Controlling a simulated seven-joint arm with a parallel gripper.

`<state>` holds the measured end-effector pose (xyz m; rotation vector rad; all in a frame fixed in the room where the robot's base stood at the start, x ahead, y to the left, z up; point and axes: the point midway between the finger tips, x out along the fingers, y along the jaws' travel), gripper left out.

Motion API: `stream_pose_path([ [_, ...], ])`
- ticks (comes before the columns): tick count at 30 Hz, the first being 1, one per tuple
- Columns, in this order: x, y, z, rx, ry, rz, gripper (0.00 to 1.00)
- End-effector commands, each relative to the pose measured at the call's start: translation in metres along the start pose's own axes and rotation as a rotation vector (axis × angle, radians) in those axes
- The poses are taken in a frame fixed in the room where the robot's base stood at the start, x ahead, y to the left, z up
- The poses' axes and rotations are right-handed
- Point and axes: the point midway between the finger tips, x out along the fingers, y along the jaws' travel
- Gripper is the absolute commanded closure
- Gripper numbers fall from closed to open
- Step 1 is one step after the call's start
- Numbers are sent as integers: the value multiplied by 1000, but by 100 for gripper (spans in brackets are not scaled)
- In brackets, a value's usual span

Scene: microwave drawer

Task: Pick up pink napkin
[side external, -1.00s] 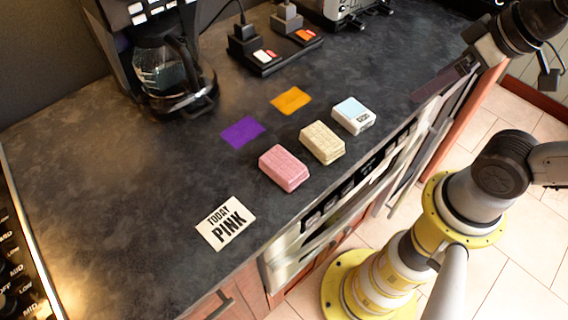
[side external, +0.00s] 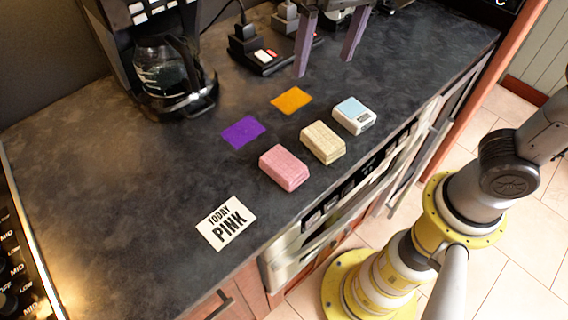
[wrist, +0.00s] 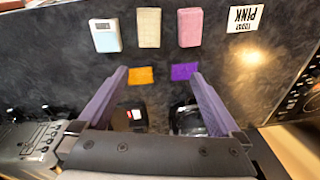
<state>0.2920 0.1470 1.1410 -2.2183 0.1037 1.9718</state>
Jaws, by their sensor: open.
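The pink napkin (side external: 284,168), a folded pink block, lies flat on the dark counter, nearest the front edge in its row. In the wrist view the pink napkin (wrist: 190,27) is near the top, right of the beige one. My gripper (side external: 324,66) is open with two purple fingers pointing down, above the back of the counter. In the wrist view its fingertips (wrist: 160,73) are spread wide with nothing between them. The gripper is well apart from the pink napkin. A white card (side external: 226,223) reading "TODAY PINK" lies left of the napkin.
A beige folded block (side external: 322,143) sits beside the pink napkin, then a white-and-blue box (side external: 354,116). Purple (side external: 243,132) and orange (side external: 291,100) flat squares lie behind. A coffee maker (side external: 165,75) and a power strip (side external: 268,62) stand at the back. The left counter is clear.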

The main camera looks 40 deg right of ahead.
Motion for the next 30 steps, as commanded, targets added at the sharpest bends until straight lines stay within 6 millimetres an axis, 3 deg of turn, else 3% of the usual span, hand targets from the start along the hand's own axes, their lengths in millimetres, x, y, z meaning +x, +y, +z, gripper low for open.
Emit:
stream_pose_path([
  [1,12,-24,0,-46,-33,16,0],
  [3,26,-47,4,-102,-64,34,0],
  [6,45,-70,14,-166,-100,57,0],
  [9,55,-78,23,-200,-120,73,0],
  [14,70,-78,28,-209,-123,75,0],
  [24,128,-73,34,-207,-121,73,0],
  [30,141,-72,35,-207,-120,72,0],
])
